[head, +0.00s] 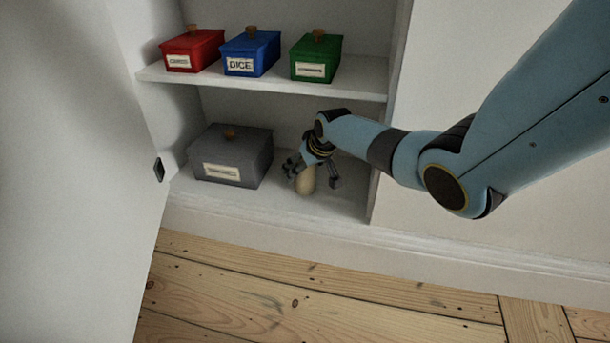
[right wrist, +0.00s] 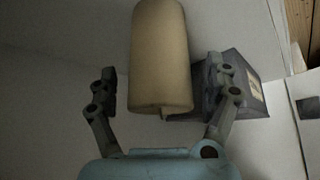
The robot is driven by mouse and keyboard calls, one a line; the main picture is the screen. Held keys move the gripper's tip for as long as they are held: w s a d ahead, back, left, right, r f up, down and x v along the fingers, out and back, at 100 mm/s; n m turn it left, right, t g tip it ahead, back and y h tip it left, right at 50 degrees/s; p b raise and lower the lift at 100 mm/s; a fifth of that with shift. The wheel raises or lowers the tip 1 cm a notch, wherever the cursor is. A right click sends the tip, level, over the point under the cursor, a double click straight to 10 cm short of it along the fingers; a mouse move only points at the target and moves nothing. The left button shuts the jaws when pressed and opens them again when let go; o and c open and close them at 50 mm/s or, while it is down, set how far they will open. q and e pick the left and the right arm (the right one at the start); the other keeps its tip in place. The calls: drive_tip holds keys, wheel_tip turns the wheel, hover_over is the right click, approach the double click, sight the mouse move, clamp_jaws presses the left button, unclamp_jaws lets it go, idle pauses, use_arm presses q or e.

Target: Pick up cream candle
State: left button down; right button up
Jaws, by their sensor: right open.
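The cream candle (head: 306,180) stands on the lower shelf of the cupboard, partly hidden by my right gripper in the head view. In the right wrist view the candle (right wrist: 160,60) is a cream cylinder between and beyond the fingers. My right gripper (head: 313,177) is open, with a finger on either side of the candle. In the right wrist view the fingers of my right gripper (right wrist: 160,88) stand apart from the candle, with a gap on the left and a smaller one on the right. My left gripper is not in view.
A grey labelled box (head: 232,170) stands left of the candle on the same shelf (head: 340,203). Red (head: 192,52), blue (head: 250,56) and green (head: 316,60) boxes stand on the shelf above. An open white door (head: 80,170) is at left. The floorboards (head: 320,295) are clear.

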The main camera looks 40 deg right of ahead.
drive_tip(key=shift+c, duration=0.4)
drive_tip(key=c, duration=1.3)
drive_tip(key=shift+c, duration=0.6)
drive_tip(key=shift+r, duration=0.1)
